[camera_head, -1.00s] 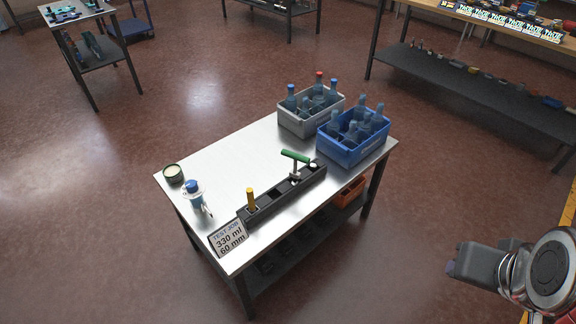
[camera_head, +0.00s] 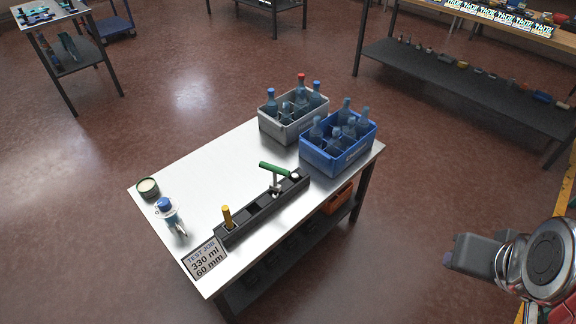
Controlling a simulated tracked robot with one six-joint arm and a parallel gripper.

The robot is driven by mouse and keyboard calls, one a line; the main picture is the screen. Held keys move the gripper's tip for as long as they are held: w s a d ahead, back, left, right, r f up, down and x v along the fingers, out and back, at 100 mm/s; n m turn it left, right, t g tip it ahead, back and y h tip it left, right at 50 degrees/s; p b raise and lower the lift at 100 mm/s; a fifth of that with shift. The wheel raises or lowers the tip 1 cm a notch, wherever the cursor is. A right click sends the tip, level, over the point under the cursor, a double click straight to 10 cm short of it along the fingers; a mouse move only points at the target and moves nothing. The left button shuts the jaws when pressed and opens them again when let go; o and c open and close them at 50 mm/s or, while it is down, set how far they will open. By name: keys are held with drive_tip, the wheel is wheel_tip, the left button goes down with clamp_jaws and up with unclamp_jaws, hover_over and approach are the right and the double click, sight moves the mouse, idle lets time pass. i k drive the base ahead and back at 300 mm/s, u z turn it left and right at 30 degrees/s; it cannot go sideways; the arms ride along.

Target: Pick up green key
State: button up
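The green key (camera_head: 275,170) has a green bar handle on a pale shaft. It stands in a slot of the long black rack (camera_head: 246,219) on the steel table, towards the rack's far right end. Part of my arm shows at the right edge, well away from the key. My gripper's fingertips cannot be made out, so I cannot tell whether it is open or shut.
The steel table (camera_head: 200,180) also holds a yellow-handled tool (camera_head: 227,214), a blue-capped item (camera_head: 168,212), a round tin (camera_head: 148,188) and a job sign (camera_head: 205,259). A grey crate (camera_head: 287,130) and a blue crate (camera_head: 330,160) hold bottles. Open floor surrounds the table.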

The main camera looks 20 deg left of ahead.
sight(275, 170)
drive_tip(key=i, duration=0.95)
drive_tip(key=u, duration=2.15)
drive_tip(key=i, duration=0.3)
drive_tip(key=u, duration=0.6)
